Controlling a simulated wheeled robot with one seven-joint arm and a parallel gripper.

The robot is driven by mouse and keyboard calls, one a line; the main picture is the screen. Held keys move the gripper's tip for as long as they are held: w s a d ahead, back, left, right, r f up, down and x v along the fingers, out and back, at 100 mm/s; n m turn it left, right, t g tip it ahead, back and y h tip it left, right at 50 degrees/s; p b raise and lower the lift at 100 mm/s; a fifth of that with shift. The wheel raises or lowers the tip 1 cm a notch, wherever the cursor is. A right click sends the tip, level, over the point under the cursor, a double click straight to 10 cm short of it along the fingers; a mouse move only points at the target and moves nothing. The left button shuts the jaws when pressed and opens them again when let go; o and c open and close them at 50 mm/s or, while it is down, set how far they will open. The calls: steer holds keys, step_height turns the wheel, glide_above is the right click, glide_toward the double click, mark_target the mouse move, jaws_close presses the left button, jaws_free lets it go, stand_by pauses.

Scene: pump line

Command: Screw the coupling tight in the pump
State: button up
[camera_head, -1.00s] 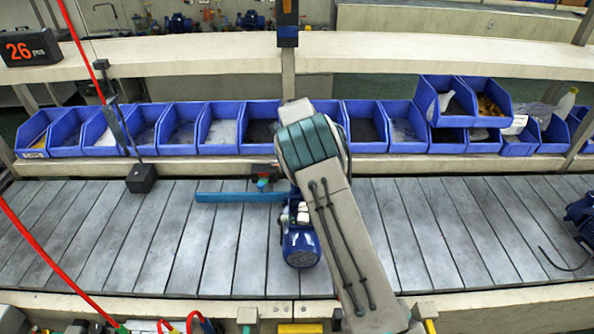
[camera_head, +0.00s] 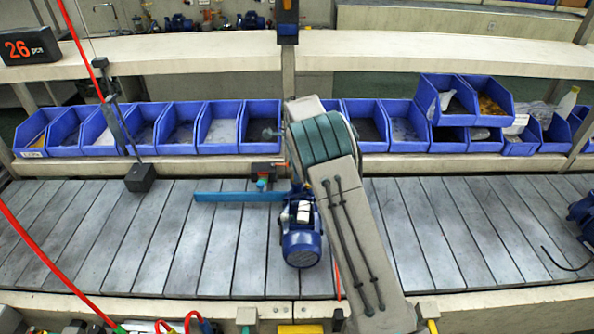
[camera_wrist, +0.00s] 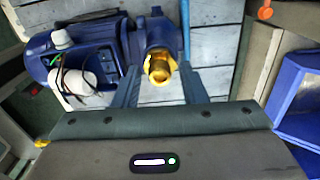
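The blue pump (camera_head: 302,245) stands on the slatted conveyor, partly covered by my arm in the head view. In the wrist view the pump (camera_wrist: 90,62) lies at upper left, with loose wires and a white part on its side. The brass coupling (camera_wrist: 160,68) sits at the pump's port. I cannot tell how deep it is threaded. My gripper (camera_wrist: 160,78) is open, its two fingers on either side of the coupling with visible gaps. In the head view my arm hides the fingers and the coupling.
A blue bar (camera_head: 238,197) lies on the conveyor (camera_head: 100,230) left of the pump. A row of blue bins (camera_head: 218,128) stands behind. A black box (camera_head: 140,178) hangs at left. Another blue pump (camera_head: 582,212) is at the right edge. Red hoses run at left.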

steer(key=shift+n, duration=0.4)
steer(key=n, duration=0.2)
steer(key=shift+n+b, duration=0.3)
steer(key=shift+n, duration=0.1)
steer(key=shift+n, duration=0.4)
steer(key=n, duration=0.3)
steer(key=shift+c, duration=0.2)
jaws_close()
steer(key=shift+m, duration=1.7)
